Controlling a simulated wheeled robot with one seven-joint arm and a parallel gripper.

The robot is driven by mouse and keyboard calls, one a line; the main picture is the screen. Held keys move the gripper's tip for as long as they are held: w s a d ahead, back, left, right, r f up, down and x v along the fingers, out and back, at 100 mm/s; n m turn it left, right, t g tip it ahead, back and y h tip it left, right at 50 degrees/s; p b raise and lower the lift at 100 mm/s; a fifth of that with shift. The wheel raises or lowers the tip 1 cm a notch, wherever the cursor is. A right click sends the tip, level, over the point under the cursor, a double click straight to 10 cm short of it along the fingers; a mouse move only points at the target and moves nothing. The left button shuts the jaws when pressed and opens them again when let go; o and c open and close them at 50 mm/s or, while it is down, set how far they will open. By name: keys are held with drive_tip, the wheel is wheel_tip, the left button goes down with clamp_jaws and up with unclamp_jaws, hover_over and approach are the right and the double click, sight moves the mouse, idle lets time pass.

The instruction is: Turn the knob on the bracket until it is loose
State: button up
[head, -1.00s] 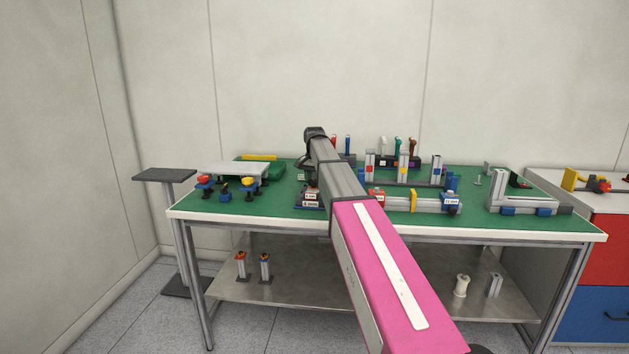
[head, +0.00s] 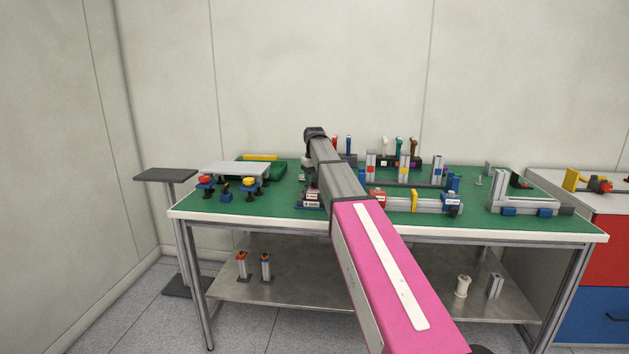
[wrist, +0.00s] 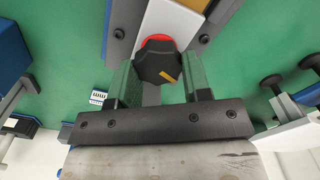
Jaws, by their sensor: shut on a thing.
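In the wrist view a black faceted knob (wrist: 158,62) with a yellow mark sits over a red ring (wrist: 153,39). The ring lies against the grey and white bracket (wrist: 176,21). My gripper (wrist: 160,75) has its two green-grey fingers on opposite sides of the knob and is shut on it. The yellow mark points to the lower right. In the head view my arm reaches over the green-topped bench and hides the knob.
Blue parts (wrist: 10,52) stand at the left of the wrist view, and dark-headed screws (wrist: 272,82) at the right. On the green bench top (head: 275,207) a grey plate (head: 237,168) on supports stands left of my arm. Profile assemblies (head: 527,202) stand right.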

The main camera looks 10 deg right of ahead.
sight(314, 180)
drive_tip(key=shift+n, duration=0.8)
drive_tip(key=o, duration=0.9)
drive_tip(key=shift+r, duration=0.1)
wheel_tip(314, 180, up, 11)
drive_tip(key=shift+f, duration=0.2)
